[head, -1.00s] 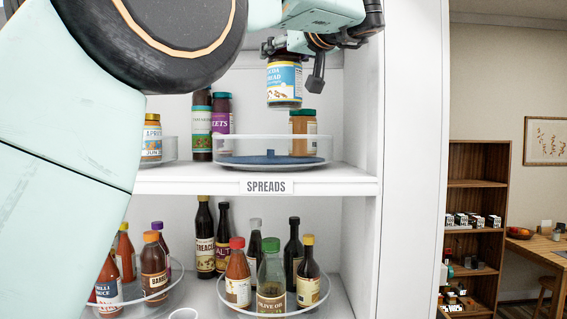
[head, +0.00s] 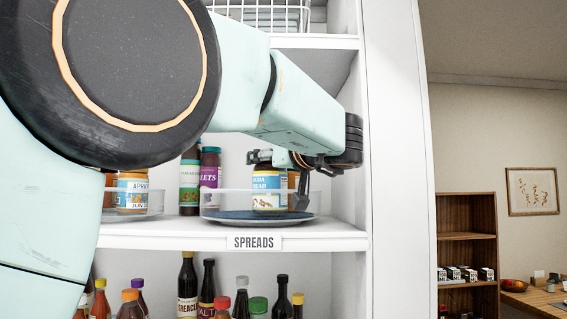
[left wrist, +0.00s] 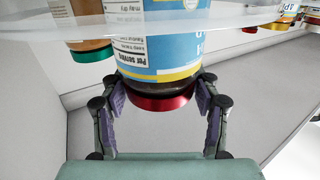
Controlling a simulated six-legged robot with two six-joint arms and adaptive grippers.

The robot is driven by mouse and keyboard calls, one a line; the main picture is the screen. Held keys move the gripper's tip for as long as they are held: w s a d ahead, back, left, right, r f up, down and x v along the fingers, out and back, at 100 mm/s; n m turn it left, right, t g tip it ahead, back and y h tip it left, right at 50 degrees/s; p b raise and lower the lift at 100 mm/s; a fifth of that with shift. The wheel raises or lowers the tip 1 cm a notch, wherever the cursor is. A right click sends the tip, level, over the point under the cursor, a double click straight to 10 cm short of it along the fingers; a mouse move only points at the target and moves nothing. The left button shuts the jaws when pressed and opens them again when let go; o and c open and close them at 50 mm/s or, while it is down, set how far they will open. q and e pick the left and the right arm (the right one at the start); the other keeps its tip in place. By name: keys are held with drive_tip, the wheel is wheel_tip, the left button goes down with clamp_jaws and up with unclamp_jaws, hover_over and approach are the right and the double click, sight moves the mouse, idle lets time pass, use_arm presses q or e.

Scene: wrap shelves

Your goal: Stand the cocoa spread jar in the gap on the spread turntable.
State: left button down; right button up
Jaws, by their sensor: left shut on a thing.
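The cocoa spread jar (head: 270,188), with a blue, white and yellow label, is upright inside the clear rim of the spread turntable (head: 226,214), at its front right. I cannot tell whether its base touches the turntable's blue floor. My left gripper (head: 279,165) is shut on the jar near its top. In the left wrist view the jar (left wrist: 165,48) appears upside down, its red lid (left wrist: 163,103) between the two fingers (left wrist: 163,98). A brown jar (head: 293,181) is partly hidden behind it; its green lid (left wrist: 93,54) shows in the left wrist view. My right gripper is not in view.
Another turntable (head: 155,203) with an apricot jar (head: 132,188) is at left. The cabinet's right wall (head: 347,190) is close to my wrist. Bottles fill the shelf below.

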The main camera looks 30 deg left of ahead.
use_arm(q)
drive_tip(key=shift+d+r, duration=0.2)
drive_tip(key=shift+d, duration=0.15)
drive_tip(key=shift+f, duration=0.1)
drive_tip(key=c, duration=0.8)
unclamp_jaws()
drive_tip(key=shift+f, duration=0.2)
drive_tip(key=o, duration=0.5)
drive_tip(key=shift+a, duration=0.25)
drive_tip(key=shift+c, duration=0.2)
drive_tip(key=shift+s+d, duration=0.1)
drive_tip(key=shift+d+r, duration=0.1)
